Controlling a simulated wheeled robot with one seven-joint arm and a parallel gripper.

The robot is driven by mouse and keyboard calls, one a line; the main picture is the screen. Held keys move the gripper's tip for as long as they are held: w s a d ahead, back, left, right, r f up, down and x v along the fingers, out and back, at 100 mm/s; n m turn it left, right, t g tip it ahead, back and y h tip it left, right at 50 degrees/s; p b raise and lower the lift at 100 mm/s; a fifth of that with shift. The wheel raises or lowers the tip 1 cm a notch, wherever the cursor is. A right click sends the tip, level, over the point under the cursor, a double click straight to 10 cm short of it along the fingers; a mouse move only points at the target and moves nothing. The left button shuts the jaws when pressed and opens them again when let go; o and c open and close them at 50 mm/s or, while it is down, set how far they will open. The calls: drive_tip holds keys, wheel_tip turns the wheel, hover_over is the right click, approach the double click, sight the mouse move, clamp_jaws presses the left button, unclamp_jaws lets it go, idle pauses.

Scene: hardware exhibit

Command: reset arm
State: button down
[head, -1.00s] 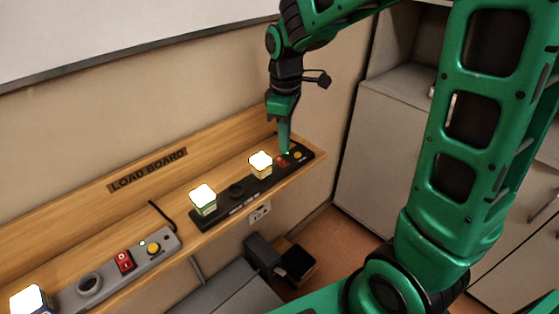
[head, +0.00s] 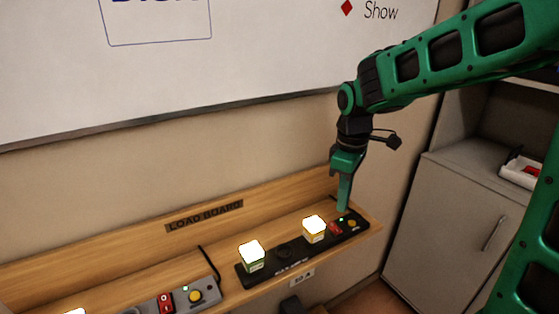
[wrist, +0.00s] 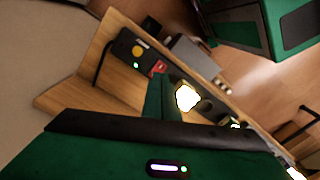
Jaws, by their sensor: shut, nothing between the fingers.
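My gripper (head: 344,208) is shut and empty. In the head view it points down over the right end of the black switch strip (head: 268,272), close to the red switch (head: 336,229) and a small lit green light. I cannot tell whether the fingertips touch the strip. In the wrist view the shut green fingers (wrist: 158,100) show in front of the strip, with the red switch (wrist: 158,68) and yellow button (wrist: 137,50) beyond them.
Two glowing cubes (head: 251,255) (head: 314,228) sit on the strip, on the wooden shelf marked LOAD BOARD (head: 204,216). A grey strip (head: 205,290) lies further left. A whiteboard (head: 230,60) hangs above. A grey cabinet (head: 440,220) stands to the right.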

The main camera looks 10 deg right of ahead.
drive_tip(key=s+d+m, duration=0.8)
drive_tip(key=s, duration=0.4)
drive_tip(key=s+d+m, duration=0.8)
drive_tip(key=s, duration=0.4)
drive_tip(key=shift+s+f, duration=0.2)
drive_tip(key=shift+f, duration=0.15)
